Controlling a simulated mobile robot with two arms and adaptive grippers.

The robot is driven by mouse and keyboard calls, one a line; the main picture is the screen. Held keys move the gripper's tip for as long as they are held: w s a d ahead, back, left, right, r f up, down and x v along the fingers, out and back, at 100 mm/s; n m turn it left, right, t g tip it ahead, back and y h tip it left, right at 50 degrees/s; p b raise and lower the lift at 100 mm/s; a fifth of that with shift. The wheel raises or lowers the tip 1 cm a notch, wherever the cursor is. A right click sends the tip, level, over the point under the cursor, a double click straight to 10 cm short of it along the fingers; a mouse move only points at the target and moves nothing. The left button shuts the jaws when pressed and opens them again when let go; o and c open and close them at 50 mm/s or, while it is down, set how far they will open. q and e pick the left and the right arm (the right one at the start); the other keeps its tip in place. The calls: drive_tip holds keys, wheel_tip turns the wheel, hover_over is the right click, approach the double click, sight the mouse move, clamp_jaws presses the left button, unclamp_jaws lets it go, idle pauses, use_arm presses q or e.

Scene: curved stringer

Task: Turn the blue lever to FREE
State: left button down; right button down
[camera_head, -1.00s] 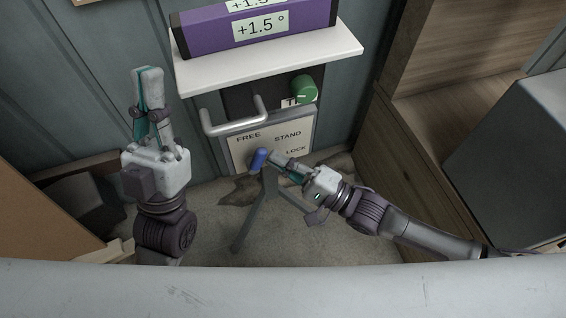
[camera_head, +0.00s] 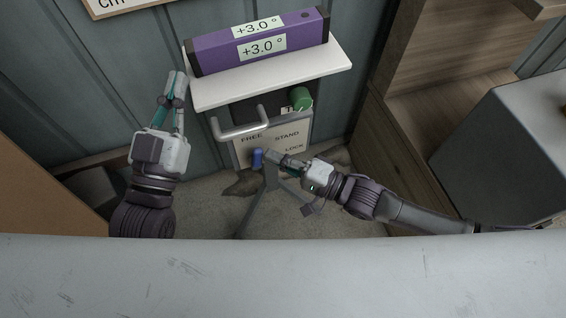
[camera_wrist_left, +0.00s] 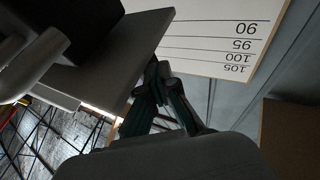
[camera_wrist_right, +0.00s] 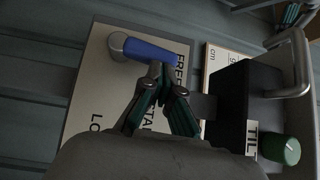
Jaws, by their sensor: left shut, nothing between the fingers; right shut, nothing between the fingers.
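The blue lever (camera_head: 257,158) is in front of a label plate (camera_head: 297,133) marked FREE, STAND and LOCK. In the right wrist view the lever (camera_wrist_right: 148,50) runs from a grey pivot toward the word FREE, its end overlapping the start of that word. My right gripper (camera_head: 270,155) is shut and empty, its fingertips right beside the lever. In the right wrist view its tips (camera_wrist_right: 160,70) are close to the handle's side; I cannot tell if they touch. My left gripper (camera_head: 177,82) is shut and empty, raised at the left end of the white shelf.
A purple level (camera_head: 262,47) reading +3.0° rests on the tilted white shelf (camera_head: 275,78). Below it are a grey bar handle (camera_head: 240,131) and a green knob (camera_head: 300,97). A wooden cabinet (camera_head: 435,110) and grey box (camera_head: 520,150) stand at right.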

use_arm(q)
drive_tip(key=s+a+f+g+y+p, duration=0.15)
drive_tip(key=s+f+g, duration=0.25)
drive_tip(key=f+g, duration=0.65)
drive_tip(key=s+a+f+g+y+p, duration=0.15)
drive_tip(key=s+f+g, duration=0.3)
drive_tip(key=f, duration=1.05)
drive_tip(key=shift+s+a+f+n+g+y, duration=0.1)
drive_tip(key=shift+s+a+g+y, duration=0.2)
drive_tip(key=shift+s+g, duration=0.35)
drive_tip(key=shift+s+a+f+n+g+y, duration=0.15)
drive_tip(key=shift+s+a+g, duration=0.3)
drive_tip(key=shift+s, duration=0.3)
drive_tip(key=shift+s+a+f+n+g+y, duration=0.1)
drive_tip(key=shift+s+a+g+y, duration=0.15)
drive_tip(key=shift+s+g, duration=0.4)
use_arm(e)
drive_tip(key=shift+w+a+n+h, duration=0.2)
drive_tip(key=shift+a+n+h, duration=0.2)
drive_tip(key=shift+h, duration=0.1)
drive_tip(key=v, duration=1.2)
drive_tip(key=shift+d, duration=0.15)
drive_tip(key=shift+w, duration=0.15)
